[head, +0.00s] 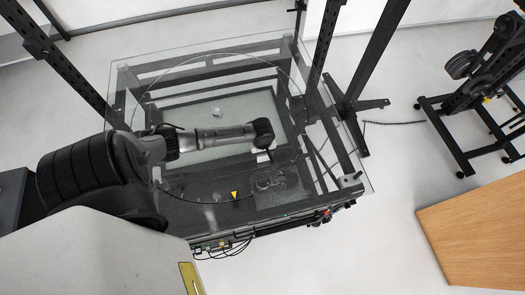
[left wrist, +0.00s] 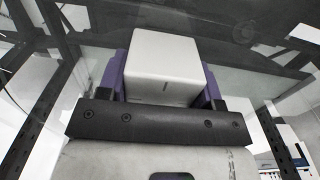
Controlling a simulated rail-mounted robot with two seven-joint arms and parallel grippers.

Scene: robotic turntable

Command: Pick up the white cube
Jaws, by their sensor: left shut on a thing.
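The white cube (left wrist: 165,62) fills the space between the fingers of my left gripper (left wrist: 162,78) in the left wrist view. The purple finger pads touch its two sides, so the gripper is shut on it. In the head view my left arm reaches in from the left over the glass table, and the left gripper (head: 264,153) points down near the table's middle. The cube is mostly hidden there by my wrist. I cannot tell whether the cube touches the glass. My right gripper is not in view.
The glass-topped table (head: 125,80) has a dark frame below and a circular outline. A small pale object (head: 217,113) shows within the circle. Dark posts stand around the table. A wooden tabletop (head: 475,230) is at the lower right, and a wheeled black stand (head: 480,95) at the upper right.

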